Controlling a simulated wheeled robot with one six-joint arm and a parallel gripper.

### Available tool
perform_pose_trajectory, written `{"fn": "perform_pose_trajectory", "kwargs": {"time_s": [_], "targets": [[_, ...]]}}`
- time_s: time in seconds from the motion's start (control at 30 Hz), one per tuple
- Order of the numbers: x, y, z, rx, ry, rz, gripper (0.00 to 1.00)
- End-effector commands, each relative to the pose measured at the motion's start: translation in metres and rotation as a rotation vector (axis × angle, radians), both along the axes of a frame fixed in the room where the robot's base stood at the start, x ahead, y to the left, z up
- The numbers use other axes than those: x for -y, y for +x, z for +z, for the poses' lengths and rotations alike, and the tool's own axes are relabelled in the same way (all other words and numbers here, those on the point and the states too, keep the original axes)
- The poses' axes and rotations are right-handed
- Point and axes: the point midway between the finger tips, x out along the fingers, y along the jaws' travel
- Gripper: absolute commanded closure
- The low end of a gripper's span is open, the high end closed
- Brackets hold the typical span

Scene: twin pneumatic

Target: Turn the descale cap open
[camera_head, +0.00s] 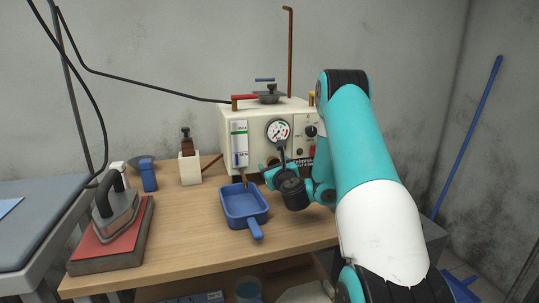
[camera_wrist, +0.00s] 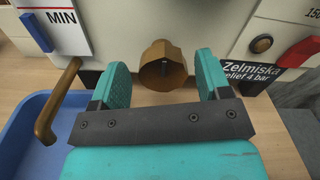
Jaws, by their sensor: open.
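The boiler (camera_head: 262,123) is a cream box with a gauge, standing at the back of the wooden table. In the wrist view a brass-brown cap (camera_wrist: 161,66), likely the descale cap, sticks out low on its front panel (camera_wrist: 205,14). My gripper (camera_wrist: 161,77) is open, with one teal finger on each side of the cap. Gaps show between the cap and both fingers; how deep it sits between them I cannot tell.
A blue pan (camera_head: 259,219) sits under a brown bent spout (camera_wrist: 57,107), left of my gripper. An iron (camera_head: 116,213) rests on a red-topped pad (camera_head: 134,228) at the table's left. A red lever (camera_wrist: 300,52) is right of the cap. The table's front middle is bare.

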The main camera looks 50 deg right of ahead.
Motion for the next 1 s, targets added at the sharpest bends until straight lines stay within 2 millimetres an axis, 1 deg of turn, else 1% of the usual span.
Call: {"fn": "perform_pose_trajectory", "kwargs": {"time_s": [0.1,0.4,0.47,0.5,0.57,0.6,0.63,0.87,1.0], "targets": [[0.0055,0.0008,0.0009,-0.001,-0.001,-0.003,0.29],[0.0091,-0.0003,-0.0010,0.000,0.000,-0.007,0.29],[0.0090,-0.0002,-0.0009,0.000,0.000,-0.007,0.43],[0.0088,-0.0001,-0.0009,0.000,0.000,-0.006,0.52],[0.0084,0.0001,-0.0008,0.000,0.000,-0.006,0.66],[0.0083,0.0002,-0.0007,0.000,0.000,-0.006,0.75],[0.0083,0.0002,-0.0007,0.000,0.000,-0.006,0.79],[0.0075,0.0006,-0.0004,-0.005,-0.010,-0.006,0.79],[0.0064,0.0013,-0.0002,-0.024,-0.044,-0.005,0.78]]}}
